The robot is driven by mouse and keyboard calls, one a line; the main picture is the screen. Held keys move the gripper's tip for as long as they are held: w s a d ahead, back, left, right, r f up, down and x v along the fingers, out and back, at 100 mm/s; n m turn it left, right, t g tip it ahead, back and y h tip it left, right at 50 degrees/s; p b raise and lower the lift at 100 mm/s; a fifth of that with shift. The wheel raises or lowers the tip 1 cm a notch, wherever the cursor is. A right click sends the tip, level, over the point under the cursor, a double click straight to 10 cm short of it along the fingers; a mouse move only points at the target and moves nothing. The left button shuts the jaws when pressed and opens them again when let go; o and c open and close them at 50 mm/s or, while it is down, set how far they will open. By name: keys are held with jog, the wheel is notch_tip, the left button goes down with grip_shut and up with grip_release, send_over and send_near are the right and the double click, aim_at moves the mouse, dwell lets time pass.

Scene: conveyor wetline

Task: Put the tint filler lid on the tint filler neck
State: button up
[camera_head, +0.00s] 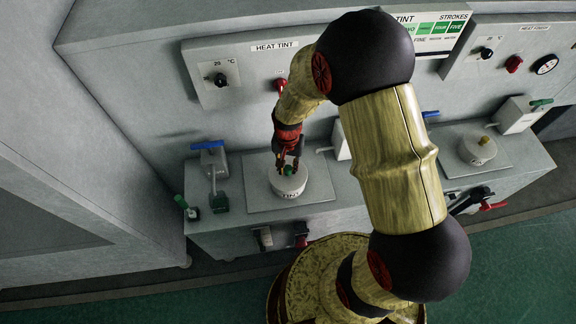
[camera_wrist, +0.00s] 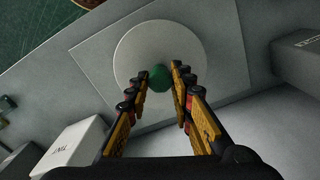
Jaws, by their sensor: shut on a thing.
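The tint filler lid (camera_wrist: 160,42) is a pale round disc with a green knob (camera_wrist: 157,79) in its middle. My gripper (camera_wrist: 159,76) has its two fingers on either side of the knob and is shut on it. In the head view my gripper (camera_head: 288,163) points down at the lid from above, and the green knob (camera_head: 288,171) shows between the fingertips. The tint filler neck (camera_head: 289,192) is the pale round body marked TINT under the lid. The lid is over the neck and looks level; whether it touches all round cannot be told.
A blue-handled valve (camera_head: 208,146) and a green-handled tap (camera_head: 184,203) stand left of the neck. A white box (camera_wrist: 75,150) is close by in the wrist view. The HEAT TINT panel (camera_head: 255,62) is behind. A similar yellow-knobbed filler (camera_head: 478,150) is at right.

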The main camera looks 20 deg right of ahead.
jog(key=shift+f, duration=0.15)
jog(key=o, duration=1.1)
notch_tip(320, 180, up, 12)
jog(key=shift+f, duration=0.1)
dwell(0.5)
